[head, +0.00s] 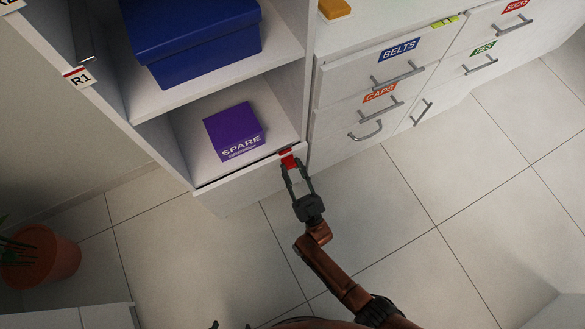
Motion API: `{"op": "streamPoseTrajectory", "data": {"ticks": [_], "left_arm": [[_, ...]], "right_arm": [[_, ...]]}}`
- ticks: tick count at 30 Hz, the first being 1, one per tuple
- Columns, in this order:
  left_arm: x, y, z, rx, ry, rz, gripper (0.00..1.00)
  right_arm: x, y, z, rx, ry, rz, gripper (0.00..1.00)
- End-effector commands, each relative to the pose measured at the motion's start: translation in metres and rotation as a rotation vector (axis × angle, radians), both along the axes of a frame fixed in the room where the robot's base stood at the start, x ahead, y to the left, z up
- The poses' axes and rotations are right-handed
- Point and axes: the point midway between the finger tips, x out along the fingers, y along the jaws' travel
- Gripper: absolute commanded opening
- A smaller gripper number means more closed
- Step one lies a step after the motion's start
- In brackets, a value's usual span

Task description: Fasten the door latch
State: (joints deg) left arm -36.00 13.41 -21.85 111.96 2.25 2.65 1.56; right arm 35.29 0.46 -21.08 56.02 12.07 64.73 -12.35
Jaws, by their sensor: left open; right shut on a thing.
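A small red piece (287,158), which looks like the latch, sits at the right front corner of the open wardrobe's (310,90) lower compartment. My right gripper (288,165) reaches up from below and is shut on this red piece. Its fingers hide part of it, and I cannot tell whether the latch is fastened.
A purple SPARE box (234,131) lies in the lower compartment, with a blue box (200,40) on the shelf above. A drawer unit (345,75) with metal handles stands to the right. A potted plant (38,257) is at left. Floor between is clear.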

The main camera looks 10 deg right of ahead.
Motion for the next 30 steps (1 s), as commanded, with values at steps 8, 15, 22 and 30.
{"op": "streamPoseTrajectory", "data": {"ticks": [8,15,22,30], "left_arm": [[0.000,0.000,0.000,0.000,0.001,0.000,0.74],[0.000,0.000,0.000,0.000,0.002,0.000,0.74],[0.000,-0.001,0.000,-0.002,0.002,-0.003,0.74],[0.000,-0.001,0.000,0.000,0.001,-0.001,0.74]], "right_arm": [[-0.001,0.001,-0.001,0.000,0.002,0.001,0.33],[0.000,0.000,0.000,0.000,0.001,0.000,0.46],[-0.001,0.000,-0.001,0.000,0.001,0.000,0.46],[-0.028,-0.009,-0.022,-0.002,0.006,-0.001,0.46]]}}
